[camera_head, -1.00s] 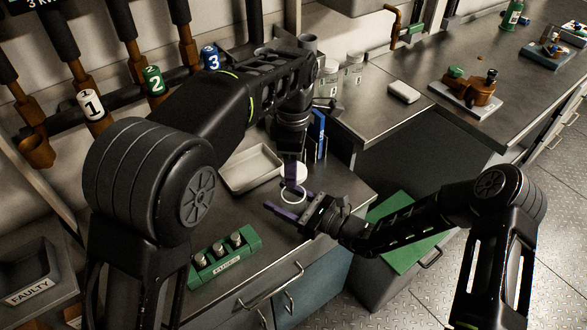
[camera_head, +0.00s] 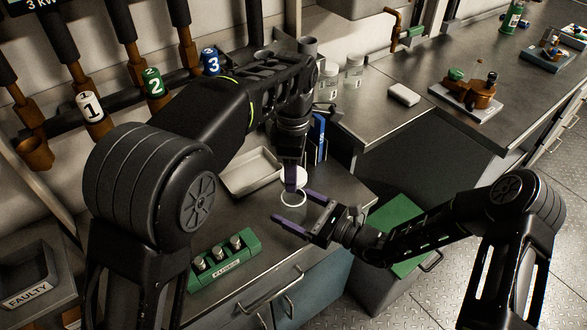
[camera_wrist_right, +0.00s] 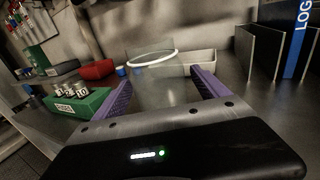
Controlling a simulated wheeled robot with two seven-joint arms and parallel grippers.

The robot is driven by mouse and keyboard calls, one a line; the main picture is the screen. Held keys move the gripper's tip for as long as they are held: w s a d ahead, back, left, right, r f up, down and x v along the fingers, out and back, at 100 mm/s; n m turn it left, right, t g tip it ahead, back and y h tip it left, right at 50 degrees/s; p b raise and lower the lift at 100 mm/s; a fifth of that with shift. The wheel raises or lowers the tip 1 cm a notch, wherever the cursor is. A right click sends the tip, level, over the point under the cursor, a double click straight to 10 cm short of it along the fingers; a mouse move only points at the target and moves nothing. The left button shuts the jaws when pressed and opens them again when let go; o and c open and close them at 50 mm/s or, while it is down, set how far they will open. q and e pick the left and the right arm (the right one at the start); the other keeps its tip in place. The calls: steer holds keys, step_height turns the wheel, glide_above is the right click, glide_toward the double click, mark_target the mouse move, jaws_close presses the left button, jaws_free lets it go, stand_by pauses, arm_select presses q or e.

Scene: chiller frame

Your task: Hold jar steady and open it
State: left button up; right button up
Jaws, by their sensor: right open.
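The clear jar shows mainly as a pale rim (camera_head: 293,198) on the near bench, and its rim and see-through body appear in the right wrist view (camera_wrist_right: 152,57). My right gripper (camera_head: 292,207) is open and empty, with purple fingers pointing toward the jar from the right. My left gripper (camera_head: 291,178) points down from above, beside the rim. A white round disc (camera_head: 301,175), possibly the lid, is partly hidden behind its finger; whether it is held is unclear.
A pale tray (camera_head: 250,172) lies behind the jar. A green holder (camera_head: 224,262) with several metal pieces stands near the front edge. Blue-and-dark upright binders (camera_head: 319,138) stand to the back right. White-lidded jars (camera_head: 353,70) stand on the farther bench.

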mark_target(305, 213)
arm_select(q)
steer(key=shift+f+b, duration=0.6)
steer(key=shift+f, duration=0.1)
arm_select(e)
steer(key=v, duration=0.8)
steer(key=shift+s+d, duration=0.3)
